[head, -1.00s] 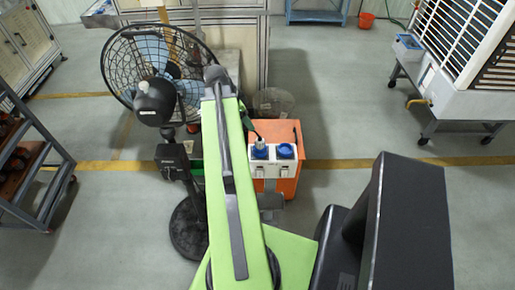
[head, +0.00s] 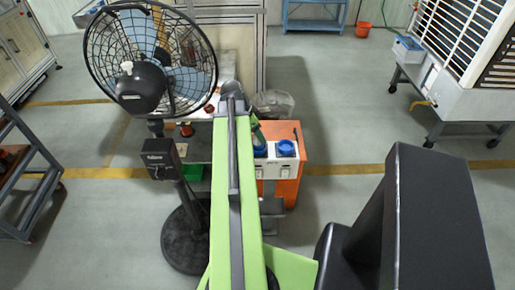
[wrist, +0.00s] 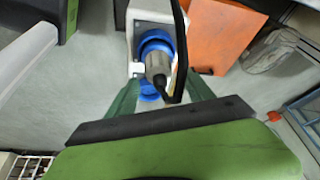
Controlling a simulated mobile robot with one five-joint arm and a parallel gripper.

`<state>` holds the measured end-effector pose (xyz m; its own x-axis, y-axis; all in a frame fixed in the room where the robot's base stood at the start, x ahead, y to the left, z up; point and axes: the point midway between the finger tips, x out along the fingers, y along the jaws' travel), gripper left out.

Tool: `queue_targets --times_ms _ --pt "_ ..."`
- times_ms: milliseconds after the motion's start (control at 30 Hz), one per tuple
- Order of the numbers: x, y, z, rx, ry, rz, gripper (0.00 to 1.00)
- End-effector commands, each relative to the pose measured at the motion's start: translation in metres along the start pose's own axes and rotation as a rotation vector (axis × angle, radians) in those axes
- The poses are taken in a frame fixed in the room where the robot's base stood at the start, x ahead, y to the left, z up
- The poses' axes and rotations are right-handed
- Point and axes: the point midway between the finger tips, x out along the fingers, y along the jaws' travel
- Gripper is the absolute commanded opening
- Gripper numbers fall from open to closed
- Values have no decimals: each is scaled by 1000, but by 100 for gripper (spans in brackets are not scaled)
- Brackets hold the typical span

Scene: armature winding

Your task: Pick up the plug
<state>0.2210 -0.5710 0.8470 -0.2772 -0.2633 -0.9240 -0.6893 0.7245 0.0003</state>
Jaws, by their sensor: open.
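The plug (wrist: 157,66) is a grey-and-white cylinder with a black cable. In the wrist view it sits at a blue socket (wrist: 155,42) on a white socket box (wrist: 150,12). The box also shows in the head view (head: 278,172), with a blue socket (head: 286,148) at its right; my arm and gripper hide most of the plug there. My gripper (wrist: 160,90) is open. Its dark green fingers stand to the left and right of the plug, apart from it. The cable passes close to the right finger.
An orange cabinet (head: 288,188) stands behind the socket box. A fan (head: 150,60) on a stand is close to the left of my arm. A white cooler (head: 470,60) on wheels stands at the right. Floor is free between cabinet and cooler.

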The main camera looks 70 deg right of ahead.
Motion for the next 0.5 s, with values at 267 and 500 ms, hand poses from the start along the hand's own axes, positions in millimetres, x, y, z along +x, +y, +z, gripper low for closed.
queue_targets --times_ms 267,500 --pt "3 0 0 -1 0 -1 55" --pt "3 0 0 -1 0 -1 24"
